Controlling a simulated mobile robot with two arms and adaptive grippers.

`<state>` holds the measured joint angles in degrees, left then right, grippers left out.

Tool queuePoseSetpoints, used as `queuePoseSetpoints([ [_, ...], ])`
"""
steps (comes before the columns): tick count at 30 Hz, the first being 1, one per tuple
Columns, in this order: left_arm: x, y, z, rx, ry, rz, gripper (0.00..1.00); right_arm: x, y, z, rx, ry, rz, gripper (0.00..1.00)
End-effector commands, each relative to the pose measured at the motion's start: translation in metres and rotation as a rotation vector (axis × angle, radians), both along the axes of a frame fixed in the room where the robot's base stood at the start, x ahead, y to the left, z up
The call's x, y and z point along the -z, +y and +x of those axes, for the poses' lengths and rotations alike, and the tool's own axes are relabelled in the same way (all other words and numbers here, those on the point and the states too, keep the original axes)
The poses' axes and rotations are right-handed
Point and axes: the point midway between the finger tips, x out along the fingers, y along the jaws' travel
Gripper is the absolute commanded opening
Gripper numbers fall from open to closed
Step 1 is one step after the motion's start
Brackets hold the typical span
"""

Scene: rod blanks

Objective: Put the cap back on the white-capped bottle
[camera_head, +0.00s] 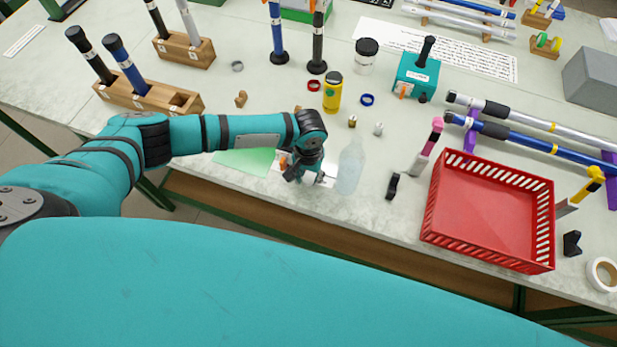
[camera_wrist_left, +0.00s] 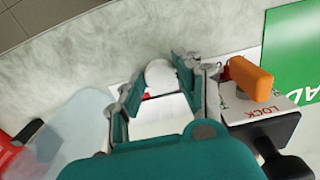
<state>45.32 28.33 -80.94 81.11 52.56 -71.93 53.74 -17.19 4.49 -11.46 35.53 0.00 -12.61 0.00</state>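A translucent pale bottle (camera_head: 350,170) stands upright near the front edge of the table, and no cap shows on its top. It is also at the left of the left wrist view (camera_wrist_left: 75,125). My left gripper (camera_head: 308,172) is low over the table just left of the bottle. In the left wrist view its two fingers (camera_wrist_left: 158,85) are apart, with a round white thing (camera_wrist_left: 160,75), which looks like the cap, between their tips. I cannot tell whether the fingers touch it. In the head view the gripper hides it. My right gripper is not in view.
An orange-handled piece (camera_wrist_left: 250,80) on a white plate marked LOCK is close beside the gripper, near a green sheet (camera_head: 243,161). A black clip (camera_head: 392,187) and a red basket (camera_head: 430,222) are right of the bottle. A yellow bottle (camera_head: 332,95) stands behind.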

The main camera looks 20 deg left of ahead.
Motion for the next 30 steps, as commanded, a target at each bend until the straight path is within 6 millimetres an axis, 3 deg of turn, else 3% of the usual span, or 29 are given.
queuePoseSetpoints([
  [3, 0.0, 0.0, 0.0, 0.0, 0.0, 0.0, 0.21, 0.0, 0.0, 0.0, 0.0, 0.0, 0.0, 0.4],
  [16, -0.003, 0.0, 0.0, 0.0, 0.0, 0.0, 0.2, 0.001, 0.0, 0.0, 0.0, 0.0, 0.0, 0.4],
  [25, -0.036, 0.0, 0.001, 0.0, -0.003, -0.002, 0.2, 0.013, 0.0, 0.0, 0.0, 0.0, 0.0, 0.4],
  [30, -0.036, -0.003, -0.041, 0.005, 0.003, -0.003, 0.2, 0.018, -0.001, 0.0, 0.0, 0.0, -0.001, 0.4],
])
